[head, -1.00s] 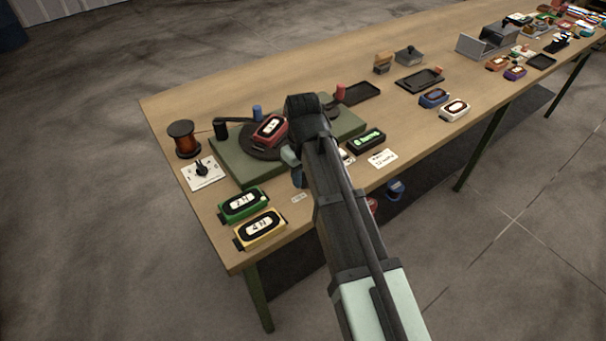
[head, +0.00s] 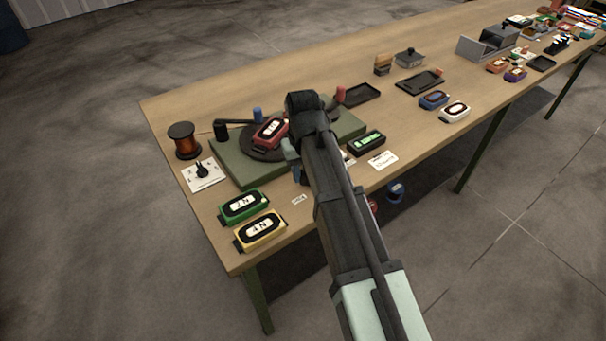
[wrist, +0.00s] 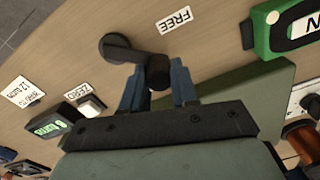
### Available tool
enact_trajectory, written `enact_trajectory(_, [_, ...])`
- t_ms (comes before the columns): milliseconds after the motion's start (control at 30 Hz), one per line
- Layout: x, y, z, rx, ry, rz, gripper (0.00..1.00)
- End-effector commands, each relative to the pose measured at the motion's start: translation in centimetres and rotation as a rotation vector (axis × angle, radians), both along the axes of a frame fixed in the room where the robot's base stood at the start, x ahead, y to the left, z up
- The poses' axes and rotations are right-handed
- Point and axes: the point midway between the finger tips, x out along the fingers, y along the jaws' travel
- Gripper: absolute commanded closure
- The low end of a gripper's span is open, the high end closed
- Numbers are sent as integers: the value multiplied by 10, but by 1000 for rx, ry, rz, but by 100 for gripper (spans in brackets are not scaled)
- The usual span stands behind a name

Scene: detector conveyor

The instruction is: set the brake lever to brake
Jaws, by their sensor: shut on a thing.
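In the wrist view, the brake lever (wrist: 134,49) is a short dark arm with a round pivot and a raised dark knob at its other end. The blue fingers of my gripper (wrist: 158,86) stand on either side of the knob and are shut on it. A white label reading FREE (wrist: 173,19) lies on the table beside the lever's knob end. It also shows in the head view (head: 299,199). No label reading brake can be made out. In the head view, my arm hides the lever and most of my gripper.
A green base (head: 222,161) carries a dark turntable with a red block (head: 270,131). A counter with green digits (head: 367,142) stands right of my arm. Green (head: 240,207) and yellow (head: 262,229) labelled blocks sit near the front left edge. A copper spool (head: 184,140) stands at the left.

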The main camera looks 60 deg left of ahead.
Motion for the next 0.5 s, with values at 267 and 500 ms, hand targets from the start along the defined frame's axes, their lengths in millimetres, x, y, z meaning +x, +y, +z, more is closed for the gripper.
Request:
enact_trajectory(267, [13, 12, 1, 5, -1, -263, 100])
enact_trajectory(500, [24, 17, 1, 5, 0, -468, 100])
